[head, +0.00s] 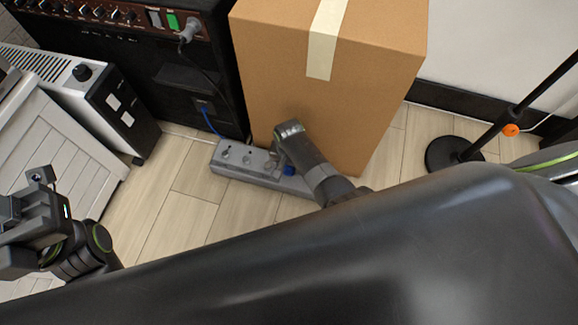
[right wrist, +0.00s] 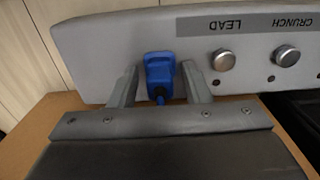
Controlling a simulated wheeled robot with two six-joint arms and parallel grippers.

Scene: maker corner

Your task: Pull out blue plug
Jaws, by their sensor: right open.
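The blue plug (right wrist: 159,70) sits in the side of a grey pedal unit (right wrist: 95,40), with its dark blue cable end toward my wrist. My right gripper (right wrist: 160,78) is open, with one finger on each side of the plug and visible gaps between. In the head view the plug shows as a small blue patch (head: 289,170) beside my right gripper (head: 282,160).
A large cardboard box (head: 330,85) stands right behind the pedal unit. A black amplifier (head: 180,75) stands behind left, with a blue cable (head: 210,122) running down from it. A stand with a round black base (head: 455,153) is at right. Wooden floor (head: 165,215) is clear at front left.

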